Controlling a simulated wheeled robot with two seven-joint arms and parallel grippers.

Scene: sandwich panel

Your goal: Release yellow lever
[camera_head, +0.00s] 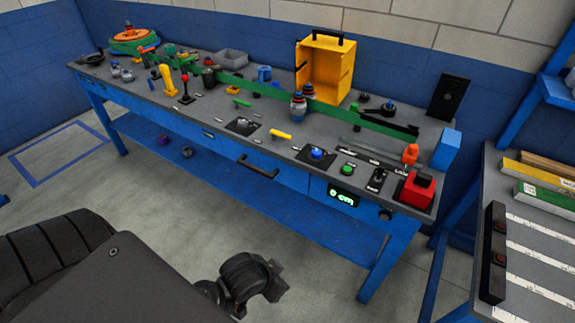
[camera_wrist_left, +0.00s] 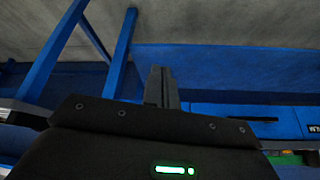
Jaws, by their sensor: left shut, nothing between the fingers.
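A yellow lever handle (camera_head: 281,134) lies low near the front of the grey workbench, right of the middle in the head view. A thicker yellow upright handle (camera_head: 168,80) stands farther left, beside a red-knobbed stick (camera_head: 186,90); I cannot tell which of the two yellow ones is the lever. My left gripper (camera_wrist_left: 161,85) is shut and empty in the left wrist view. In the head view my dark left arm is in front of and below the bench, away from both yellow handles. No yellow lever shows in the left wrist view. My right gripper is not in view.
The workbench (camera_head: 215,116) carries a yellow open box (camera_head: 325,70), a blue knob (camera_head: 317,153), a green button (camera_head: 347,169) and a red block (camera_head: 416,190). A black drawer handle (camera_head: 258,166) sticks out in front. A second table (camera_head: 535,245) stands at right.

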